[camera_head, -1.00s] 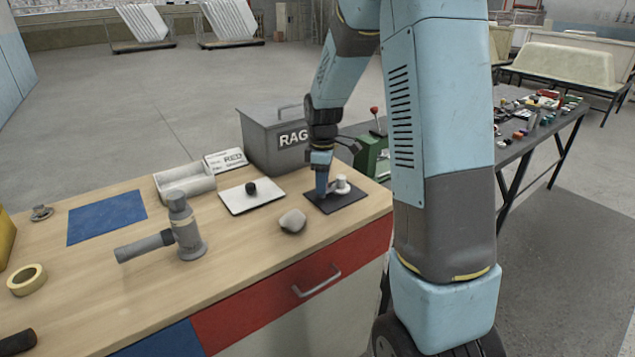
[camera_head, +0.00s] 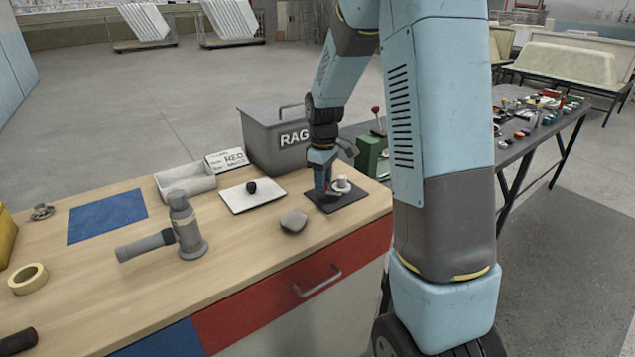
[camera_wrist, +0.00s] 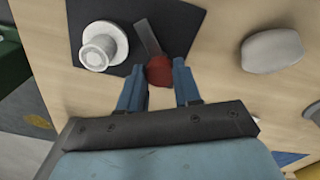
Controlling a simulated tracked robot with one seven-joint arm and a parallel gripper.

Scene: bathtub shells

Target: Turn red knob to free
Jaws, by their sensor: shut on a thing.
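The red knob (camera_wrist: 159,71) is between the two blue fingers of my gripper (camera_wrist: 158,74) in the wrist view. My gripper is shut on it. A flat grey lever or strip (camera_wrist: 148,38) runs from the knob across the dark square plate (camera_wrist: 84,12). A pale round fitting (camera_wrist: 101,46) stands beside the knob on that plate. In the head view my gripper (camera_head: 323,190) points down over the dark plate (camera_head: 347,200), left of the pale fitting (camera_head: 342,183). The fingers mostly hide the knob there. I cannot read any free mark.
A grey stone-like lump (camera_head: 294,221) and a white plate with a black knob (camera_head: 252,194) lie close by on the bench. The grey RAG box (camera_head: 270,150) stands behind. A grey valve-like tool (camera_head: 183,230) stands farther left.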

